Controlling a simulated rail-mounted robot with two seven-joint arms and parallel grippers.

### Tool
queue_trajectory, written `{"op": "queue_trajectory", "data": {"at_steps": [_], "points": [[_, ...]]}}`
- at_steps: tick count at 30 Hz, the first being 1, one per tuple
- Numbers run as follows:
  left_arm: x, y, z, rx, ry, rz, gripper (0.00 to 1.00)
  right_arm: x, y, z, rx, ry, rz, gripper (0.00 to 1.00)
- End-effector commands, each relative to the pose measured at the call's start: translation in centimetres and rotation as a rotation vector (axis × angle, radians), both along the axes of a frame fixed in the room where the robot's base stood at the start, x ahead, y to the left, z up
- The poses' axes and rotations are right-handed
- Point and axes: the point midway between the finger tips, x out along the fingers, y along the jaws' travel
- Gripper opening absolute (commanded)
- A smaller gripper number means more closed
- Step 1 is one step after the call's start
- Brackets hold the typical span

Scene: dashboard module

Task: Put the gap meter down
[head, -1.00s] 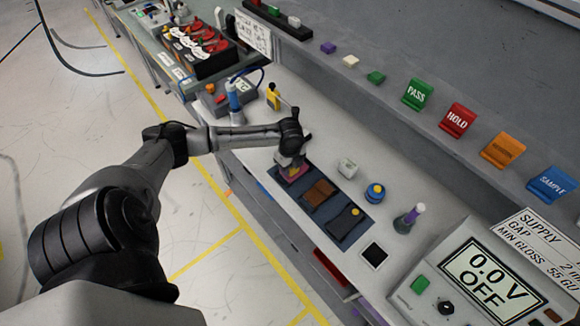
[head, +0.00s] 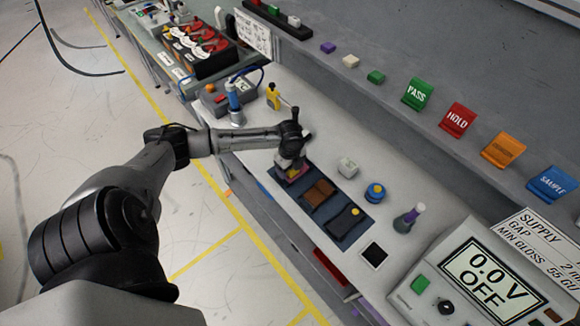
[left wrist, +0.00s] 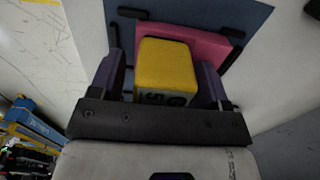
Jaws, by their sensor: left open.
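The gap meter, a yellow-topped block with a small display face (left wrist: 165,62), is between the two fingers of my left gripper (head: 291,166) in the left wrist view. The fingers stand open on either side of it. It rests on or just above a pink pad (left wrist: 222,42); I cannot tell whether it touches. The pink pad lies at the far end of a dark blue mat (head: 338,240) in the head view, where the gripper mostly hides the meter. My right gripper is out of view.
A brown pad (head: 319,193) and a dark pad (head: 346,221) lie on the same mat. A small white block (head: 347,167), a blue round container (head: 375,192) and a flask (head: 408,218) stand nearby. A yellow tool (head: 273,96) stands behind the arm.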

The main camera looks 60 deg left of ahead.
Motion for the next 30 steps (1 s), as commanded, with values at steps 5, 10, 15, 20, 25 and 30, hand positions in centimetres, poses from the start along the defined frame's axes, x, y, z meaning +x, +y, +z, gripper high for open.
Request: {"op": "queue_trajectory", "data": {"at_steps": [5,10,15,20,25,30], "points": [[0.0,0.1,1.6,0.002,-0.002,0.000,0.70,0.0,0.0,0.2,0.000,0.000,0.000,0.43],[0.1,0.1,4.8,0.003,-0.003,0.000,0.70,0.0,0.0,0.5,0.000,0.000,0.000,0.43],[0.1,0.1,7.9,0.002,-0.003,0.000,0.70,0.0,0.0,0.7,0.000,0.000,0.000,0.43],[0.1,0.1,10.2,0.000,-0.002,0.000,0.70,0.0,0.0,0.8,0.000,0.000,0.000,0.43],[0.0,0.0,11.6,-0.001,0.000,0.001,0.70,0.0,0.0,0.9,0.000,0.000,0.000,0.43],[-1.0,-3.3,9.4,-0.017,-0.003,0.014,0.70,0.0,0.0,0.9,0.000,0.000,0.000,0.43]]}}
